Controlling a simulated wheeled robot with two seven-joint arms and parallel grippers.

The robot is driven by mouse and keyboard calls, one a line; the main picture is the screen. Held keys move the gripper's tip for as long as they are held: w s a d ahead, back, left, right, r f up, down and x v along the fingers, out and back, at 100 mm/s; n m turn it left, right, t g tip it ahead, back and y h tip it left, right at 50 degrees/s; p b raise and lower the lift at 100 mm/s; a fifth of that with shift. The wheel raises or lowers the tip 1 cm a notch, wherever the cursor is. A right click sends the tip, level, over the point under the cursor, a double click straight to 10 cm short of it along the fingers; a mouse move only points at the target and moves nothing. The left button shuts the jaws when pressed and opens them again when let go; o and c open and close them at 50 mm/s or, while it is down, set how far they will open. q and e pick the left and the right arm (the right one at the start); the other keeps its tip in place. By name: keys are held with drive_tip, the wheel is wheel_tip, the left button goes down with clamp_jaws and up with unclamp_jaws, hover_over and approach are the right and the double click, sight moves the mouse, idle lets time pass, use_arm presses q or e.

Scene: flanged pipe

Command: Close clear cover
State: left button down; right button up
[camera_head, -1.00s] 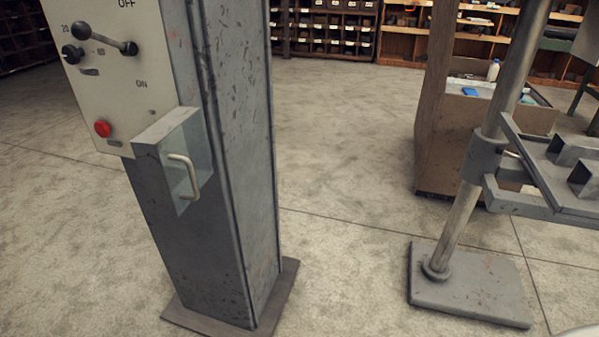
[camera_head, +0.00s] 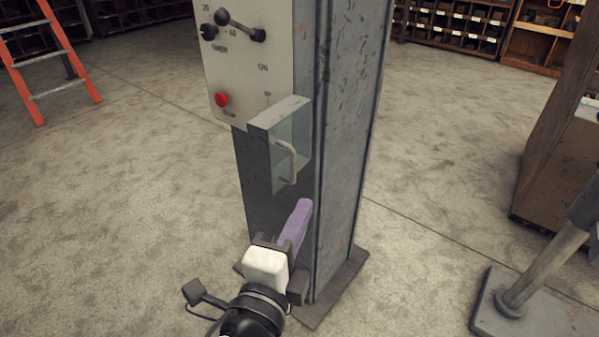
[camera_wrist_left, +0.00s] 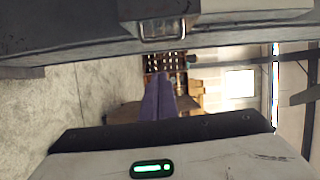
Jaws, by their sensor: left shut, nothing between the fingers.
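The clear cover (camera_head: 282,140) is a pale-framed, see-through box at the lower right of the white control panel (camera_head: 245,75). It stands out from the panel beside the red button (camera_head: 222,99), which is uncovered. Its pale curved handle (camera_head: 289,162) is on the clear side. In the left wrist view the handle (camera_wrist_left: 163,30) shows at the top. My left gripper (camera_head: 303,207) has purple fingers, shut and empty, just below the handle and apart from it in the picture. The fingers (camera_wrist_left: 160,98) also show in the left wrist view. My right gripper is out of view.
The panel is on a grey metal column (camera_head: 345,150) with a floor plate (camera_head: 335,295). An orange ladder (camera_head: 42,60) stands at far left. A brown cabinet (camera_head: 560,150) and a pole on a base (camera_head: 535,310) are at right. The floor between is open.

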sight(291, 146)
use_arm(q)
drive_tip(key=w+p, duration=0.2)
drive_tip(key=w, duration=0.7)
drive_tip(key=shift+w+a+r+m, duration=0.15)
drive_tip(key=shift+a+r+m, duration=0.15)
drive_tip(key=shift+r+m, duration=0.1)
drive_tip(key=shift+a, duration=0.1)
